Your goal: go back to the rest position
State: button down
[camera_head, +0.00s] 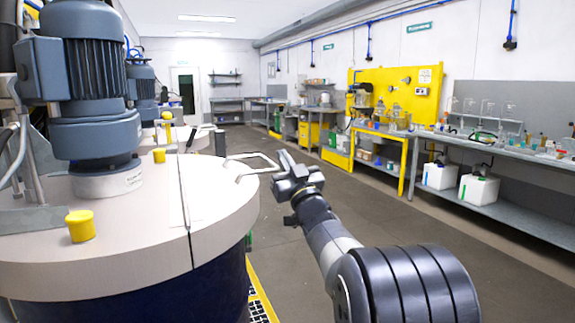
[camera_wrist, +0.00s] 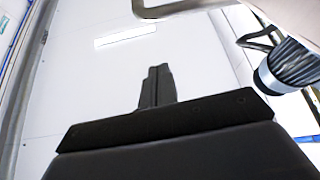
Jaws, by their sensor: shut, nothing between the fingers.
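My gripper (camera_head: 284,160) is beside the right rim of the large drum (camera_head: 140,210), close to the lid's wire handle (camera_head: 250,163). I cannot tell whether it touches the handle. In the wrist view my gripper (camera_wrist: 157,75) points up toward the ceiling, its fingers together with nothing between them. The handle (camera_wrist: 185,7) crosses the top of the wrist view. My arm reaches forward from the lower right in the head view.
A motor (camera_head: 85,75) stands on the drum lid with yellow caps (camera_head: 80,225) near it. A second drum is behind. Benches with glassware (camera_head: 490,140) and white containers (camera_head: 478,189) line the right wall. The grey floor (camera_head: 400,225) between is clear.

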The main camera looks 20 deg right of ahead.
jog(key=b+v, duration=0.1)
jog(key=v, duration=0.7)
jog(key=shift+a+f, duration=0.35)
jog(key=shift+a, duration=0.1)
